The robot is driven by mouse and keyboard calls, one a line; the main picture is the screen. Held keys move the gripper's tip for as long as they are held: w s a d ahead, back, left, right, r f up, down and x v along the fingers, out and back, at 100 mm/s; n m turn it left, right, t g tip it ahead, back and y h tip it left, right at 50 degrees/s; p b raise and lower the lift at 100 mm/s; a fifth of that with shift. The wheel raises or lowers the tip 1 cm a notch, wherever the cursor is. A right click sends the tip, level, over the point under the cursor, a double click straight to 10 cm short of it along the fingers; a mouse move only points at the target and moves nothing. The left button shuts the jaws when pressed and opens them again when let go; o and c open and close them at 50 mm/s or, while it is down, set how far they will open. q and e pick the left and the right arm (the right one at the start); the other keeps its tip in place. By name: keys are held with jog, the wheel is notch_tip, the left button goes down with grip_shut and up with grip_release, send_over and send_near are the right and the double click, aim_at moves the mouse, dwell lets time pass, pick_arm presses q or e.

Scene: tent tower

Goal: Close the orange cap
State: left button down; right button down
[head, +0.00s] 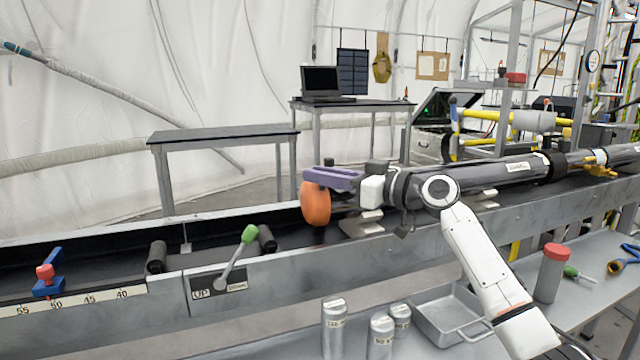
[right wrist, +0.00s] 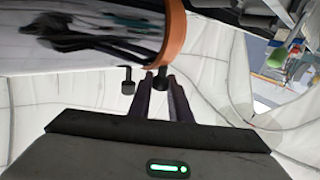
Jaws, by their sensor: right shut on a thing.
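The orange cap (head: 316,204) is a thick upright disc at the left end of the long dark tube (head: 500,172), above the metal trough. In the right wrist view, the cap (right wrist: 176,35) shows as a curved orange rim on a pale, shiny cylinder. My right gripper (head: 312,174) reaches in from the right with its purple fingers at the cap's top edge. In the right wrist view, the fingers (right wrist: 163,78) are close together around a dark knob at the rim. Whether the cap is fully seated on the tube is hidden. My left gripper is out of view.
A green-knobbed lever (head: 235,258) is on the trough's front wall, with a red and blue clamp (head: 48,273) farther left. The front bench holds metal canisters (head: 334,328), a tray (head: 448,312) and a red-lidded canister (head: 551,272).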

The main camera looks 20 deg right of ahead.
jog(key=shift+d, duration=0.15)
jog(key=c, duration=1.6)
grip_release()
jog(key=shift+c, duration=0.2)
jog(key=v, duration=1)
jog(key=shift+s, duration=0.2)
